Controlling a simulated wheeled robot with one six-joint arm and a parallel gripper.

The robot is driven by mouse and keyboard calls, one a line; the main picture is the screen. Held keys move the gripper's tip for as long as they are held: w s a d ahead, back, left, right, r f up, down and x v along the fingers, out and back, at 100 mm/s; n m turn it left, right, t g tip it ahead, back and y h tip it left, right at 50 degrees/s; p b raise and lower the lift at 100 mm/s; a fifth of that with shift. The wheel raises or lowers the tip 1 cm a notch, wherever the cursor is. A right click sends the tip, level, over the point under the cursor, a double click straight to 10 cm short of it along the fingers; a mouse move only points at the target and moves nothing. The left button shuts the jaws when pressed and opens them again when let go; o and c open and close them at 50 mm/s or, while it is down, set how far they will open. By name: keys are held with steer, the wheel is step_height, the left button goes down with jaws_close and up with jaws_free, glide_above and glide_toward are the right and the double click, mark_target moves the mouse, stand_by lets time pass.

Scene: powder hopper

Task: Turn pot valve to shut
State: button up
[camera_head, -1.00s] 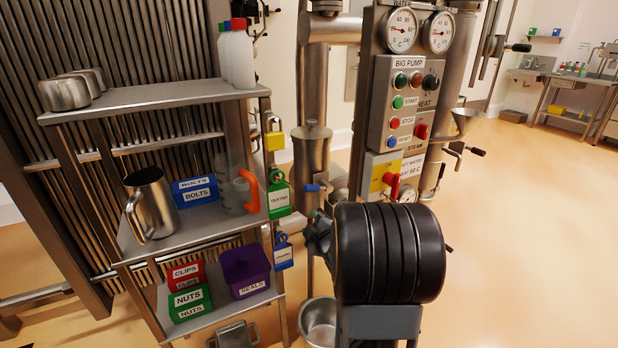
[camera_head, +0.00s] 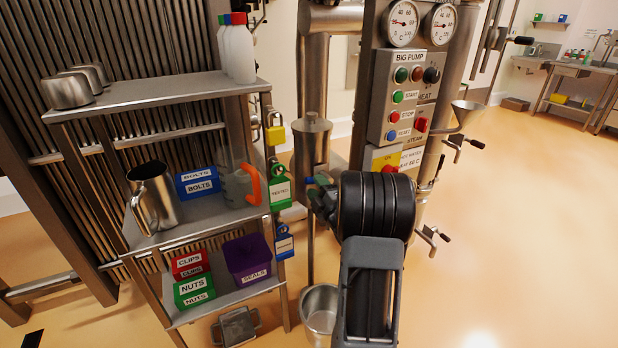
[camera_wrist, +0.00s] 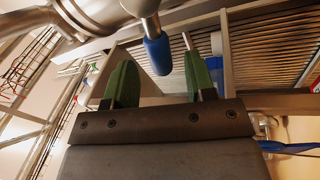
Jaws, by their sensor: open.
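A steel pot (camera_head: 312,142) sits on the vertical pipe left of the control panel. A valve lever with a blue grip, which I take as the pot valve, shows in the wrist view (camera_wrist: 157,52), pointing toward my gripper. My gripper (camera_wrist: 160,84) is open, its two green fingertips apart with the blue grip's end between them in the picture. I cannot tell whether they touch it. In the head view my gripper (camera_head: 321,188) is beside the pipe just below the pot, partly hidden by my wrist. The valve body is mostly hidden there.
A shelf rack (camera_head: 150,95) stands to the left with bottles, a jug (camera_head: 154,200) and labelled bins. Padlocks hang on its right edge. The control panel (camera_head: 405,95) is close behind my arm. A steel bucket (camera_head: 319,305) stands below. Floor to the right is clear.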

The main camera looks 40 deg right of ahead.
mark_target(313, 183)
steer(key=shift+x, duration=2.55)
steer(key=shift+c, duration=0.3)
jaws_close()
steer(key=shift+f, duration=0.1)
